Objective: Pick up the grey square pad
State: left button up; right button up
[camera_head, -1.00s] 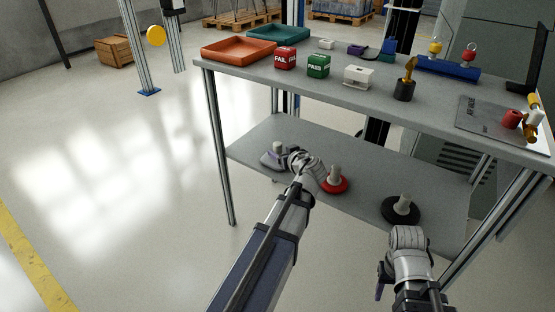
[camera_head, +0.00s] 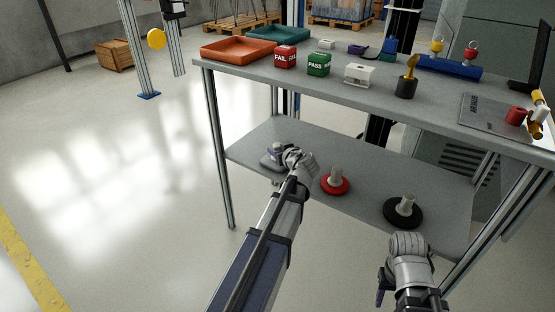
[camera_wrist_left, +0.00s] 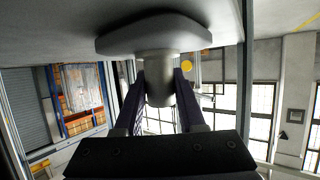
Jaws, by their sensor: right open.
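The grey square pad (camera_head: 270,162) lies on the lower shelf of the workbench, at the left, with a short grey post on top. My left gripper (camera_head: 283,155) is at this pad and partly hides it. In the left wrist view the pad (camera_wrist_left: 150,38) is at the top and its post (camera_wrist_left: 159,85) sits between the two fingers of my left gripper (camera_wrist_left: 160,95). The fingers are close beside the post; whether they press on it is unclear. My right gripper (camera_head: 382,286) is open and empty, low at the right, in front of the shelf.
A red round pad (camera_head: 335,187) and a black round pad (camera_head: 403,215), each with a post, lie farther right on the lower shelf (camera_head: 365,190). The tabletop (camera_head: 330,88) above holds trays, blocks and tools. A table leg (camera_head: 221,160) stands left of the shelf.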

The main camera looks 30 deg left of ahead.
aim_at(277, 144)
pick_arm(q)
grip_shut()
dwell(0.6)
notch_tip(277, 144, up, 10)
jog(key=p, duration=1)
